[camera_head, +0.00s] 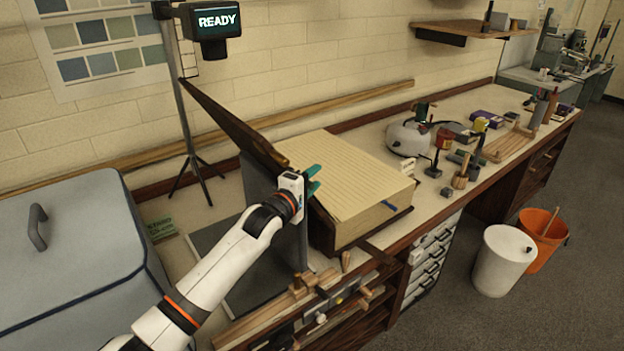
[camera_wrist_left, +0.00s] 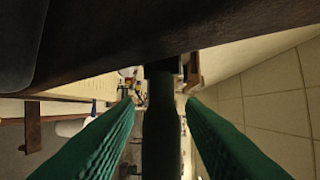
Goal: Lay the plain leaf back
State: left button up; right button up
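A thick open book (camera_head: 345,168) with a cream, faintly lined top page lies on the bench. Its dark brown cover board (camera_head: 232,122) stands tilted up at the book's left side. I cannot tell a separate plain leaf from the page block. My left gripper (camera_head: 314,179) is at the book's left edge, by the lower end of the board. Its green fingers are apart. In the left wrist view the fingers (camera_wrist_left: 160,104) are also spread, with a dark upright shape showing between them and a dark brown surface across the top. My right gripper is not in view.
A display reading READY (camera_head: 217,21) on a tripod stands behind the board. A grey lidded box (camera_head: 75,235) is at the left. A kettle-like white pot (camera_head: 407,138) and small bottles stand right of the book. Wooden tools (camera_head: 318,282) lie at the bench's front edge.

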pick_arm(q)
jog(key=shift+c, duration=0.6)
grip_shut()
